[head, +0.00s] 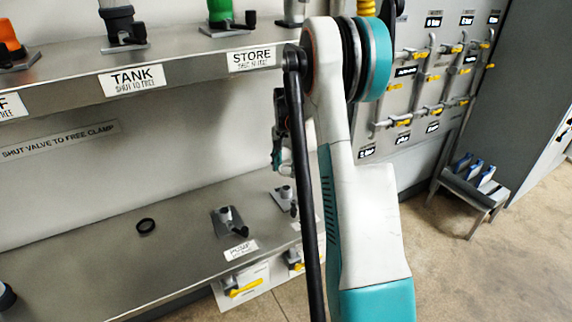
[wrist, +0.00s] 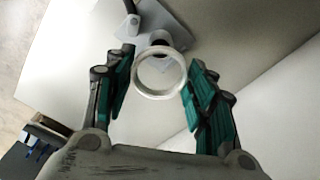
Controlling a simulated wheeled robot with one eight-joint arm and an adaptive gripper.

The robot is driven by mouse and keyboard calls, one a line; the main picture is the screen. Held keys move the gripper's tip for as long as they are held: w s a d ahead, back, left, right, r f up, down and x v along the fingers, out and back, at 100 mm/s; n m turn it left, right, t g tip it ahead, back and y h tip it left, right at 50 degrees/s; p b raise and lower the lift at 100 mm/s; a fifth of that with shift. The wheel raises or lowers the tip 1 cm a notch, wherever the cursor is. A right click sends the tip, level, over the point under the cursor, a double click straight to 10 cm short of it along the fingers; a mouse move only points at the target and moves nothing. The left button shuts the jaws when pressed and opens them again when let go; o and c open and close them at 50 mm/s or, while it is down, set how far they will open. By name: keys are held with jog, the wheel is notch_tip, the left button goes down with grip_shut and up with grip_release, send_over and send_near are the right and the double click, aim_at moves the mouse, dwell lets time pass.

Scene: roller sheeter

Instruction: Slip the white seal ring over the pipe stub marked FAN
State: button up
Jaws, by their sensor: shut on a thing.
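The white seal ring (wrist: 136,83) is held between the two fingers of my gripper (wrist: 160,80) in the wrist view. A stub with a dark collar (wrist: 160,39) on a grey plate shows just beyond the ring's upper edge. The ring's opening does not clearly surround it, and the gap between them cannot be judged. In the head view my gripper (head: 277,158) is partly behind my arm, above a stub on the lower bench (head: 285,193). No FAN label can be read, and my arm covers part of that area.
The lower bench (head: 80,255) also bears a PUMP stub (head: 230,218) and a black ring (head: 146,226). The upper shelf (head: 175,55) carries TANK (head: 132,80) and STORE (head: 251,58) labels. A valve panel (head: 425,90) and small stool (head: 475,185) stand at right.

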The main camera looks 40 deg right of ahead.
aim_at(286, 188)
jog(key=shift+f+b, duration=1.65)
jog(key=shift+f, duration=1.45)
jog(key=shift+a+f+b, duration=0.15)
jog(key=shift+f+b, duration=0.85)
jog(key=shift+f, duration=0.1)
jog(key=o, duration=1)
jog(key=shift+c, duration=0.2)
jog(key=shift+r, duration=0.15)
notch_tip(286, 188, up, 12)
jog(key=shift+a, duration=0.1)
